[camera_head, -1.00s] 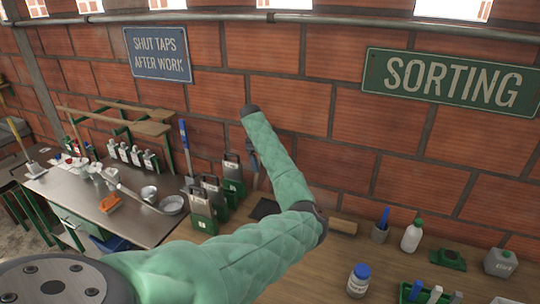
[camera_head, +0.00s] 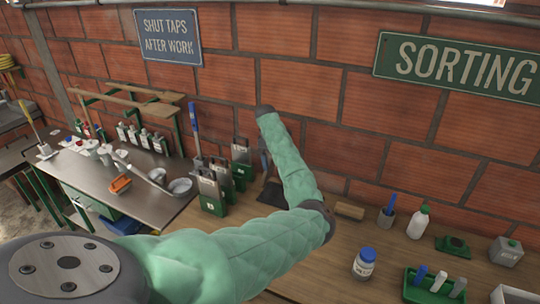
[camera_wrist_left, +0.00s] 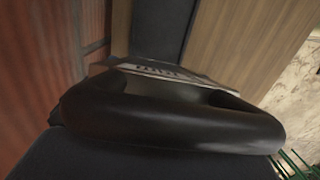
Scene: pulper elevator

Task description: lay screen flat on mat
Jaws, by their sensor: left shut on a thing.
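My left arm reaches over the wooden table, and its left gripper (camera_head: 265,162) hangs beyond the forearm, mostly hidden by it. The dark mat (camera_head: 270,195) lies on the table below, partly covered by my arm. In the left wrist view a grey metal edge with small dark slots (camera_wrist_left: 158,72), seemingly the screen, shows beyond a black rounded shape close to the camera. The left gripper is shut on it; its fingertips are hard to make out. A dark strip that looks like the mat (camera_wrist_left: 163,30) shows beyond on the wood. My right gripper is in neither view.
Metal cases with green bases (camera_head: 212,192) stand left of the mat. A wooden block (camera_head: 349,210), a blue-lidded jar (camera_head: 364,264), a white bottle (camera_head: 418,222) and a green tray (camera_head: 434,287) are to the right. The brick wall (camera_head: 350,100) closes the back.

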